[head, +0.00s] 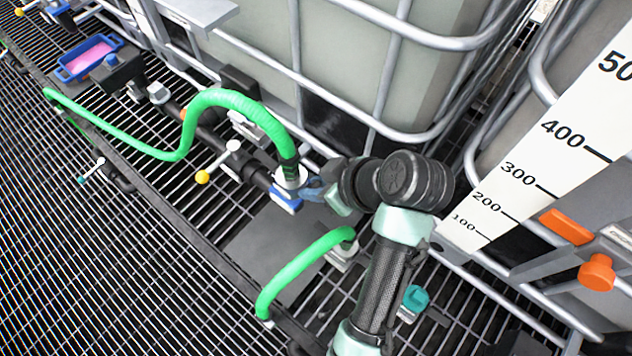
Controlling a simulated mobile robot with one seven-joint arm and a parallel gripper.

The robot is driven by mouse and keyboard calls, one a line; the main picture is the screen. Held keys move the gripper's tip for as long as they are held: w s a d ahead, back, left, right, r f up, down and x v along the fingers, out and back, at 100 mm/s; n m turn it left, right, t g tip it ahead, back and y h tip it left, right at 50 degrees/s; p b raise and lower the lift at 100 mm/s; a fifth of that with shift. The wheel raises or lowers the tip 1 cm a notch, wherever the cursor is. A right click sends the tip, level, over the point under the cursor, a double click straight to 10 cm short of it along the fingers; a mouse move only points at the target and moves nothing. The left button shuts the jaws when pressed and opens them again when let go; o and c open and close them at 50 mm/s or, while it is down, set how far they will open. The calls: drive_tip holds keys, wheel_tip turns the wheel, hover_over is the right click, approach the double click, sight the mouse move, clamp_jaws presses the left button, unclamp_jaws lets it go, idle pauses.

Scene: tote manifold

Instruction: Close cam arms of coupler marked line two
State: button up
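A silvery coupler (290,178) sits at the lower end of a thick green hose (240,102), on a dark manifold pipe near the picture's middle. A blue block (286,204) is just below it. No line marking is readable, and I cannot make out the position of its cam arms. My gripper (312,190) is at the right side of this coupler, pointing left. It seems very close to the coupler, but contact cannot be told. My own wrist hides part of the gripper, and its fingers are too small to judge their opening.
A valve lever with a yellow knob (202,177) stands left of the coupler. A second green hose (303,268) runs below, ending at a fitting (344,251). A caged tote (345,60) stands behind. A blue tray (90,58) holds pink liquid. Open grating (95,255) fills the left.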

drive_tip(key=o, duration=0.4)
drive_tip(key=shift+s+d+r, duration=0.1)
drive_tip(key=shift+d+r, duration=0.15)
drive_tip(key=shift+r, duration=0.15)
drive_tip(key=p+v, duration=0.8)
drive_tip(key=v, duration=0.4)
drive_tip(key=shift+a, duration=0.1)
